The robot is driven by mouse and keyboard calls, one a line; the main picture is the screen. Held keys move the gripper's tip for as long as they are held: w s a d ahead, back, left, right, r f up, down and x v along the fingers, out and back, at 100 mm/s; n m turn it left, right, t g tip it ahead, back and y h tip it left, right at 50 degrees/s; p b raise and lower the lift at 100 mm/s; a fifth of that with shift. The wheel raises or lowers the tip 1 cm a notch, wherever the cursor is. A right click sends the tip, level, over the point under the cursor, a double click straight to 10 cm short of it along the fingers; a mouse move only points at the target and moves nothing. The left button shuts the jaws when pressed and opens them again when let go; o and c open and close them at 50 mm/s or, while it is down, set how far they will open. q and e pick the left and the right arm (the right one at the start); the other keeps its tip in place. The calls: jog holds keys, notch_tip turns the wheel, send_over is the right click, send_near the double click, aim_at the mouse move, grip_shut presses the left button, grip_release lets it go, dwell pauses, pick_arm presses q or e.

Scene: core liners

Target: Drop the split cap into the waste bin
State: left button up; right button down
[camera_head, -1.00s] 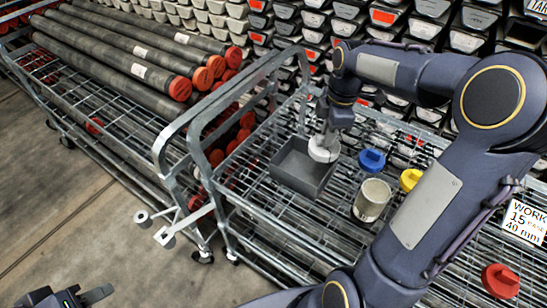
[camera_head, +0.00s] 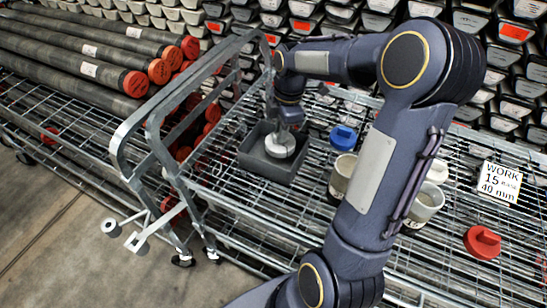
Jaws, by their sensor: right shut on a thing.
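My right gripper (camera_head: 283,127) points down and is shut on a white round cap (camera_head: 280,148). Any split in the cap is too small to make out. The cap is over or inside a dark grey open box (camera_head: 262,172), near its back half; I cannot tell whether it touches the floor of the box. This box looks like the waste bin, but no label shows on it. My left gripper is out of view.
The box stands on a wire-mesh cart with a raised metal handle frame (camera_head: 140,135) at its left. A blue cap (camera_head: 342,137), pale cups (camera_head: 427,203), a red cap (camera_head: 482,242) and a sign (camera_head: 500,184) stand right. Red-capped tubes (camera_head: 110,70) lie left.

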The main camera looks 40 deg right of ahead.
jog(key=c, duration=1.3)
grip_release()
jog(key=shift+c, duration=0.2)
jog(key=shift+r, duration=0.15)
jog(key=r, duration=0.5)
jog(key=d+r, duration=0.1)
jog(key=r, duration=0.1)
jog(key=shift+s+r, duration=0.15)
jog(key=shift+r, duration=0.15)
jog(key=shift+a, duration=0.1)
jog(key=s+a+f+m+t+y, duration=0.2)
jog(key=s+a+m+t, duration=0.3)
jog(key=s+a+m, duration=1)
jog(key=s+m, duration=0.1)
jog(key=s, duration=0.2)
jog(key=shift+s+a, duration=0.15)
jog(key=shift+a, duration=0.25)
